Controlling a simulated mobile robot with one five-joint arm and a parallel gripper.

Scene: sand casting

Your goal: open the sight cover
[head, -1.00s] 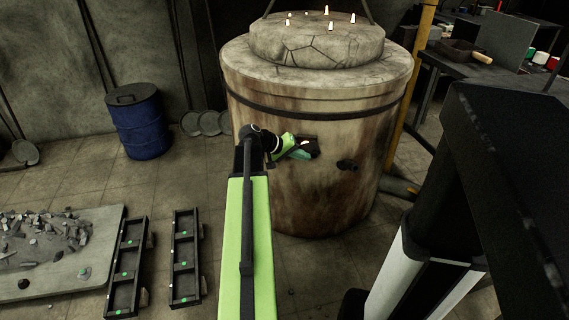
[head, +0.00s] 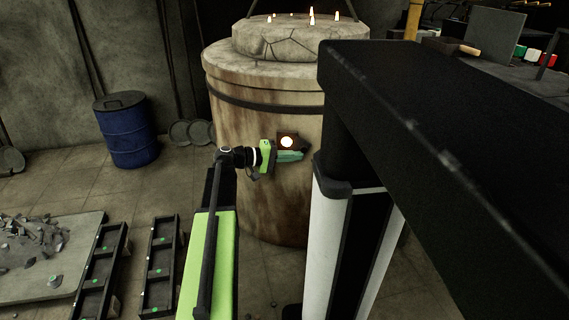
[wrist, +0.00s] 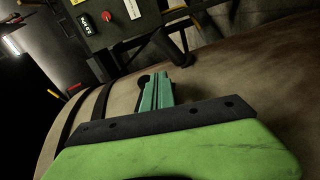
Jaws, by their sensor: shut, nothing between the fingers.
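The furnace (head: 235,130) is a rust-stained drum with a dark band. A small brown sight port (head: 287,132) on its side shows a bright glowing round hole. A dark piece (head: 306,143) at the port's right edge looks like the sight cover, swung aside from the hole; it is too small to be sure. My gripper (head: 297,156) has its teal fingers shut and empty just below the hole, beside the port; I cannot tell whether they touch it. In the wrist view the shut fingers (wrist: 158,92) point along the furnace's curved wall (wrist: 240,70), with a dark round part behind them.
My black column hides the furnace's right side. A blue barrel (head: 127,130) stands at the left by the wall. Black moulding frames (head: 158,268) and a slab with rubble (head: 60,285) lie on the floor.

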